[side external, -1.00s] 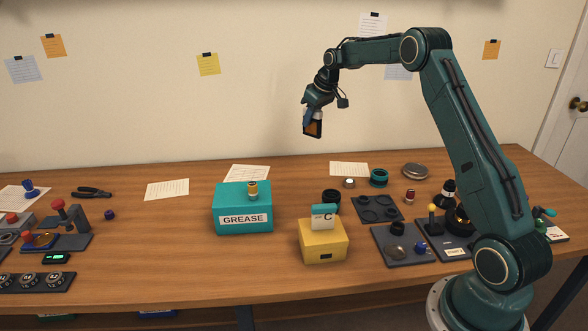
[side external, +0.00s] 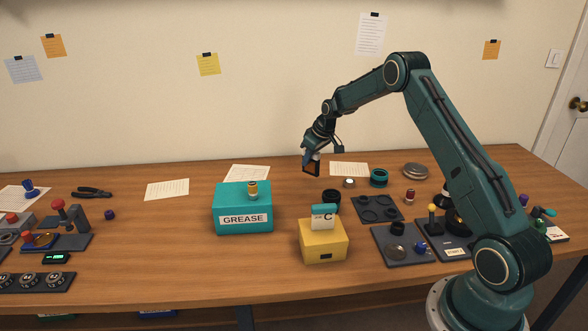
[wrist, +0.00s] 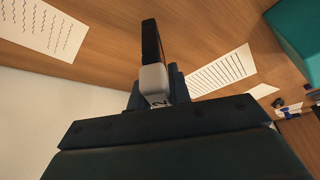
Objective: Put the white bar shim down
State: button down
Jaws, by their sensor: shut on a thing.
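My gripper (side external: 311,154) is shut on the white bar shim (wrist: 153,82). In the wrist view its pale block with a dark mark like a "2" sits between the blue fingers (wrist: 176,86), with a thin black plate standing out beyond it, almost edge-on. In the side view the held piece (side external: 311,169) hangs below my gripper as a dark-edged plate with a brownish face. It appears held in the air over the back of the table, though its exact height is hard to tell. The fingers hide part of the pale block.
The teal GREASE box (side external: 243,221) and yellow C box (side external: 323,249) stand toward the front. A black ring (side external: 331,196), a white knob (side external: 349,182) and a teal ring (side external: 379,178) lie nearby. Papers (side external: 247,174) lie at the back; bare wood lies between the papers.

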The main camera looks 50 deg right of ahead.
aim_at(307, 172)
jog(key=shift+f, duration=2.15)
jog(key=shift+f, duration=0.15)
jog(key=c, duration=1.3)
grip_release()
jog(key=shift+v, duration=0.9)
jog(key=v, duration=1)
jog(key=shift+r, duration=0.25)
jog(key=shift+s, duration=0.1)
